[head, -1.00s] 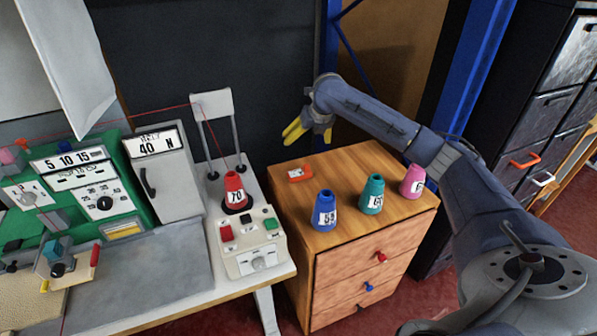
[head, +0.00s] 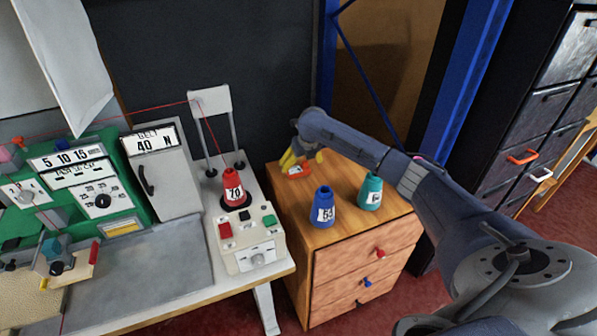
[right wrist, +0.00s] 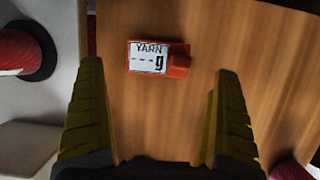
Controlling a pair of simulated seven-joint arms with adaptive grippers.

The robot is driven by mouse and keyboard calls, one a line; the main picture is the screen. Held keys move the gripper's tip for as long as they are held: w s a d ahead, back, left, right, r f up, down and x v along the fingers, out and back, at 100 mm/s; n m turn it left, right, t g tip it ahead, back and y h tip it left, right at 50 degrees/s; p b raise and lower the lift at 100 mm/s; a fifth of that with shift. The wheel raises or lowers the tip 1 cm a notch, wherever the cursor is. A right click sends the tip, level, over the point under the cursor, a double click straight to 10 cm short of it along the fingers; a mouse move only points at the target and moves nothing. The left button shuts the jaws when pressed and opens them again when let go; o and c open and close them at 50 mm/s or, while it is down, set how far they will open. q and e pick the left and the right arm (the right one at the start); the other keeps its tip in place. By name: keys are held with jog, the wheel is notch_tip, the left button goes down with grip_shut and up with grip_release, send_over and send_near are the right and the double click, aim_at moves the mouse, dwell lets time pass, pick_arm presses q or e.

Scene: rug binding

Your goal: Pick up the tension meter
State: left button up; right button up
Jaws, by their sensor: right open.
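The tension meter, a small orange-red device with a white display marked YARN and g (right wrist: 146,57), lies flat on the wooden cabinet top; in the head view it shows small (head: 298,171) near the back left of that top. My right gripper (head: 302,158) has yellow fingers and hangs over the meter in the head view, partly covering it. In the right wrist view its open fingers (right wrist: 160,78) stand wide on either side, with the meter between and beyond the tips, not touched. My left gripper is not in view.
A blue cone (head: 324,207) and a teal cone (head: 370,191) stand on the cabinet (head: 338,236); a pink one is almost hidden by my right arm. Left of it, the workbench holds a red cone (head: 233,185) with thread and a button box (head: 253,259).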

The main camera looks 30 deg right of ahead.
aim_at(298, 169)
jog(key=shift+x, duration=2.9)
jog(key=shift+w+a, duration=0.1)
jog(key=shift+r, duration=0.1)
jog(key=c, duration=1.2)
jog(key=shift+o, duration=0.2)
